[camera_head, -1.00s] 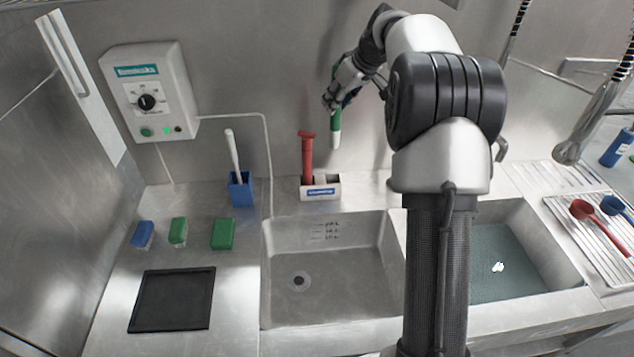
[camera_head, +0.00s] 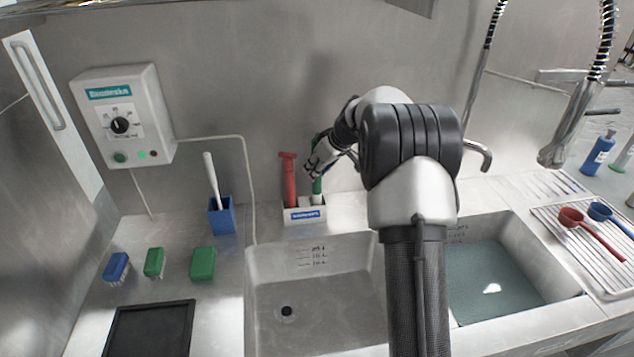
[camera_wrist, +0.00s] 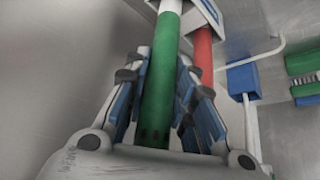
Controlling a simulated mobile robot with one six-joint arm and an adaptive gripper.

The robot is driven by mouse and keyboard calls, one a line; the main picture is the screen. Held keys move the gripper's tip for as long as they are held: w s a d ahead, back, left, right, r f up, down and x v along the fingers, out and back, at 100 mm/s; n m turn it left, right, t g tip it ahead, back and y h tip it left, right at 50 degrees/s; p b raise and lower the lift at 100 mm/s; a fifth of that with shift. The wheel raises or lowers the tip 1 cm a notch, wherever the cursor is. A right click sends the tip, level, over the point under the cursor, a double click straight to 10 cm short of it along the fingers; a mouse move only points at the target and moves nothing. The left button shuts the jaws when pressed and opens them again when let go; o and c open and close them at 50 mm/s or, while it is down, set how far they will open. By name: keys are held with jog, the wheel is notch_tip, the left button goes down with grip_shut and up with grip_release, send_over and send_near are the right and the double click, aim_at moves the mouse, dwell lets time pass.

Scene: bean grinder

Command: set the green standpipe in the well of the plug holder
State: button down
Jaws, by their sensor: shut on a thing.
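The green standpipe (camera_head: 317,186) is upright in my gripper (camera_head: 318,168), over the right part of the plug holder (camera_head: 304,216). Its pale lower end meets the holder's outline in the head view; I cannot tell whether it is inside the well or just above or behind it. In the wrist view my gripper (camera_wrist: 162,68) is shut around the green standpipe (camera_wrist: 159,95), with blue-padded fingers on both sides. The white plug holder (camera_wrist: 208,10) shows only partly there. A red standpipe (camera_head: 289,180) stands in the holder's left part, close beside the green one.
A blue cup (camera_head: 221,216) with a white-handled brush stands left of the holder. An empty basin (camera_head: 315,310) lies in front, and a water-filled basin (camera_head: 492,280) lies to the right. A control box (camera_head: 122,115) hangs on the back wall.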

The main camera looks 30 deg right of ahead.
aim_at(320, 176)
jog(key=shift+f+b, duration=0.45)
jog(key=shift+f, duration=1.5)
jog(key=shift+f, duration=0.2)
jog(key=c, duration=1.3)
grip_release()
jog(key=shift+c, duration=0.2)
